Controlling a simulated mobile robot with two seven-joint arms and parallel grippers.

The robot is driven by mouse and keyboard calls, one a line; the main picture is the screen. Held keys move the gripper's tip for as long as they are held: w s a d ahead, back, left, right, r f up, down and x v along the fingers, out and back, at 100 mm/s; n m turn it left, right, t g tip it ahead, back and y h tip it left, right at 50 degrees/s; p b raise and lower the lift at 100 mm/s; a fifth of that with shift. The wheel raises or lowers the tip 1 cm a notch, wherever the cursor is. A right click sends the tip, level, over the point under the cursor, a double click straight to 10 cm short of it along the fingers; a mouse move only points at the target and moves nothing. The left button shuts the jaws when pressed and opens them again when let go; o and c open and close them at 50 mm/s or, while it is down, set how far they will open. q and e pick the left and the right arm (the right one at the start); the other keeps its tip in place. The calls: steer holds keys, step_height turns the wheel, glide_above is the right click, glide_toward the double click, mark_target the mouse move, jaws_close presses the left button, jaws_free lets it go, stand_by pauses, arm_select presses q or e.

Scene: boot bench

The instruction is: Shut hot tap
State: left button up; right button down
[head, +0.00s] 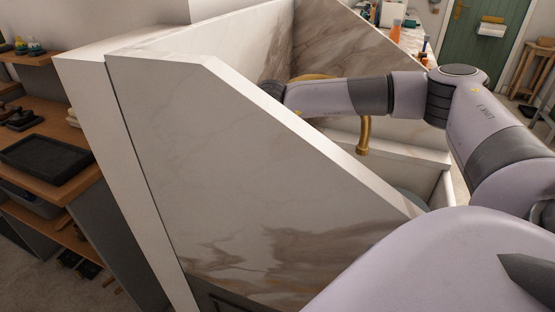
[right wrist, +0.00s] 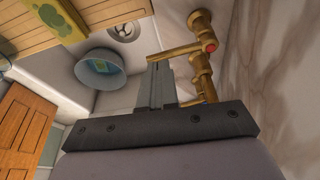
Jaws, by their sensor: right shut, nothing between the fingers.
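The brass tap shows in the right wrist view, mounted along the marble wall. Its hot handle (right wrist: 178,50) is a brass lever with a red dot at its pivot, and it points left. My right gripper (right wrist: 156,66) is shut and empty, with its fingertips close to the lever's free end. I cannot tell whether they touch. In the head view the curved brass spout (head: 364,136) hangs below my right forearm. The right gripper is hidden there behind the marble side panel. My left gripper is not in view.
The tall marble side panel (head: 225,150) stands in front of the sink. In the right wrist view, a blue-grey bowl (right wrist: 86,72) with something green inside sits near the drain (right wrist: 123,31). Wooden slats (right wrist: 28,32) and a yellow-green item (right wrist: 62,18) are beyond.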

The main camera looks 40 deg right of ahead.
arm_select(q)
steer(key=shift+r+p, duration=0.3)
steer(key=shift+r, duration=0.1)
arm_select(e)
steer(key=x, duration=0.5)
steer(key=shift+f, duration=0.4)
steer(key=shift+w, duration=0.1)
